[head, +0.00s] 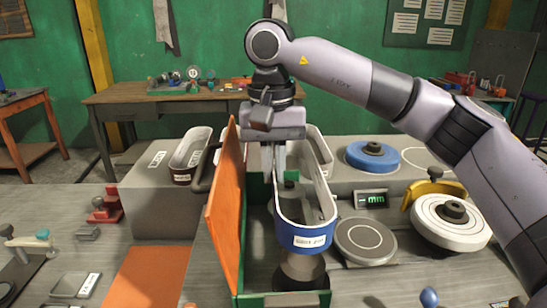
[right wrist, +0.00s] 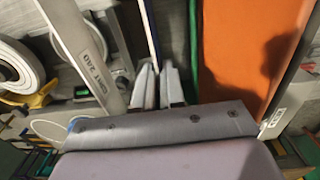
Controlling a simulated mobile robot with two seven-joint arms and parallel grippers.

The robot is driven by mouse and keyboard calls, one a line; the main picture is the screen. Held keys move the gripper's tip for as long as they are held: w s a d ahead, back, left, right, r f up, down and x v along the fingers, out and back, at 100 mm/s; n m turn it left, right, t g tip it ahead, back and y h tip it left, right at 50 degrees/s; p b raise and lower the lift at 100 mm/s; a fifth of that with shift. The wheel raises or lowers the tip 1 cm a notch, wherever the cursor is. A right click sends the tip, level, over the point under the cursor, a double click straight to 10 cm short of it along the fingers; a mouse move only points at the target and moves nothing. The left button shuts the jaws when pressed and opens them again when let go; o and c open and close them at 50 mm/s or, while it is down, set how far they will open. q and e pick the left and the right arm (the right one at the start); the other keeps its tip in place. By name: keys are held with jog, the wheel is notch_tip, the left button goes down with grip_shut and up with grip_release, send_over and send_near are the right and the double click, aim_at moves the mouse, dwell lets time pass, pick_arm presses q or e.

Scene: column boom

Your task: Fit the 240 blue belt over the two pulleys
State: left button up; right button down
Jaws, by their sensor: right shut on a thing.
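The belt (head: 305,240) is a long loop, blue outside and pale inside, with a white label on its near end. My right gripper (head: 275,168) points down at the belt's left strand and is shut on it; the fingers (right wrist: 158,88) show in the right wrist view with a thin edge between them. The loop is above the open green housing (head: 262,250). A dark near pulley (head: 300,272) shows below the belt's near end, and a dark far post (head: 288,190) shows inside the loop. I cannot tell whether the belt touches either. My left gripper is out of view.
An orange panel (head: 226,205) stands upright along the housing's left side. To the right are a blue wheel (head: 372,157), a white wheel (head: 448,222) in a yellow holder, a grey disc (head: 364,240) and a display (head: 371,198). Another belt (head: 188,155) lies on the left block.

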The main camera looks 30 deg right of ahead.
jog(key=shift+f+b, duration=1.2)
jog(key=shift+f, duration=0.2)
jog(key=shift+f+b, duration=1.95)
jog(key=shift+f, duration=1.35)
jog(key=shift+s+f, duration=0.1)
jog(key=shift+f, duration=0.05)
jog(key=c, duration=0.8)
grip_release()
jog(key=shift+o, duration=0.2)
